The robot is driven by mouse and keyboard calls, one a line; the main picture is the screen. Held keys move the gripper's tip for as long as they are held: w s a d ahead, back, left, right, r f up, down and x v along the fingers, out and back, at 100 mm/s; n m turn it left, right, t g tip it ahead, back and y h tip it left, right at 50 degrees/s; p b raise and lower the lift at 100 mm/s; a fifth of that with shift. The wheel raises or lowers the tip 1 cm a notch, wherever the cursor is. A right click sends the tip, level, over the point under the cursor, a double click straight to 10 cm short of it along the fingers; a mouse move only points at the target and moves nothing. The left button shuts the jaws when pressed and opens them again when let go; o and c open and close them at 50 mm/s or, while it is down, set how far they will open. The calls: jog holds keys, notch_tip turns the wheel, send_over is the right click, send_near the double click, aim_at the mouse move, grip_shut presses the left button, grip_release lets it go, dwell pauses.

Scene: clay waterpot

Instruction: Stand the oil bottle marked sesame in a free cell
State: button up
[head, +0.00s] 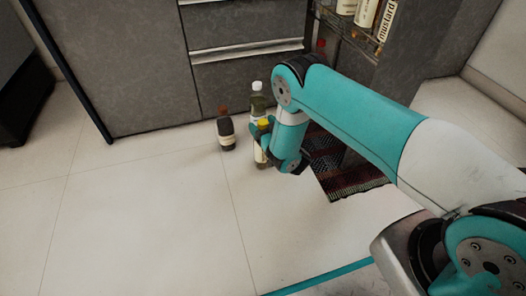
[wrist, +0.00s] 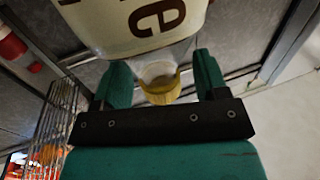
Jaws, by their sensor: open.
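A yellow-capped bottle (head: 263,123) stands on the floor in front of the drawers, partly hidden by my arm in the head view. The wrist view shows its yellow cap (wrist: 160,92) and, close up, a cream label (wrist: 135,22) with a large dark "e" and part of another letter; the full word is cut off. My gripper (wrist: 163,82) is open, with its two teal fingers on either side of the cap and visible gaps between. The pull-out rack (head: 352,42) at the upper right holds several labelled bottles, one marked mustard (head: 385,20); its cells are mostly out of view.
A dark bottle (head: 226,133) with a reddish-brown cap and a white-capped bottle (head: 257,97) stand close by. A dark patterned mat (head: 352,181) lies right of my gripper. The wrist view shows a wire rack (wrist: 55,130) at left. The tiled floor at left is clear.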

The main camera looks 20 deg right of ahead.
jog(key=shift+c, duration=0.2)
grip_shut()
jog(key=shift+r, duration=0.2)
